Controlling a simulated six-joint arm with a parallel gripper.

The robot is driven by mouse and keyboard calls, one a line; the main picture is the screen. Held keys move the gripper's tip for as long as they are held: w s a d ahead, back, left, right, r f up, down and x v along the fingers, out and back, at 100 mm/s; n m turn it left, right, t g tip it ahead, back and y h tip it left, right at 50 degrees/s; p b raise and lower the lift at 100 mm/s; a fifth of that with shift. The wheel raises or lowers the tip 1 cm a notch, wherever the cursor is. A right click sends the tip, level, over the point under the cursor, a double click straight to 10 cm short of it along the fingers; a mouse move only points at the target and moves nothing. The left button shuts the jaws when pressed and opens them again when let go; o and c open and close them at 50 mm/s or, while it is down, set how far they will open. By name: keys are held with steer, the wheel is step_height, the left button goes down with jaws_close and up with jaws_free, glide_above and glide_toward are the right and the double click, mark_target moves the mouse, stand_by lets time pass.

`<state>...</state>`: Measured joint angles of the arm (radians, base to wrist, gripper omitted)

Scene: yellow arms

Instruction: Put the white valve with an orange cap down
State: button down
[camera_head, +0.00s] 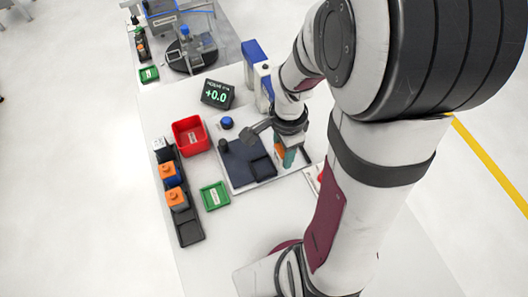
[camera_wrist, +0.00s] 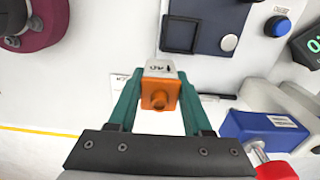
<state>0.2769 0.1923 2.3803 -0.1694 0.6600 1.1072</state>
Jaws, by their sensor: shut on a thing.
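The white valve with an orange cap (camera_wrist: 160,95) is between the teal fingers of my gripper (camera_wrist: 160,76) in the wrist view. Its orange cap faces the camera, and a dark-marked white face shows beyond it. My gripper (camera_head: 288,155) is shut on the valve. In the head view, only a bit of orange shows beside a teal finger; my wrist hides the rest. The gripper is at the right end of the grey plate with the dark pad (camera_head: 240,158). I cannot tell whether the valve touches the surface below.
A black rack (camera_head: 190,233) at left holds several capped parts, its near slot empty. A red bin (camera_head: 190,136) and green bin (camera_head: 214,196) stand beside it. A display reading +0.0 (camera_head: 216,95) and blue button (camera_head: 227,123) are behind. A blue-and-white device (camera_head: 254,52) stands farther back.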

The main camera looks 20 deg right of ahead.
steer(key=s+d+r, duration=0.4)
steer(key=d, duration=0.1)
steer(key=n, duration=1.8)
glide_above(216, 198)
step_height(216, 198, down, 8)
steer(key=shift+r, duration=0.15)
step_height(216, 198, down, 4)
steer(key=shift+f, duration=0.1)
steer(key=shift+f, duration=0.1)
steer(key=shift+c, duration=1.6)
jaws_free()
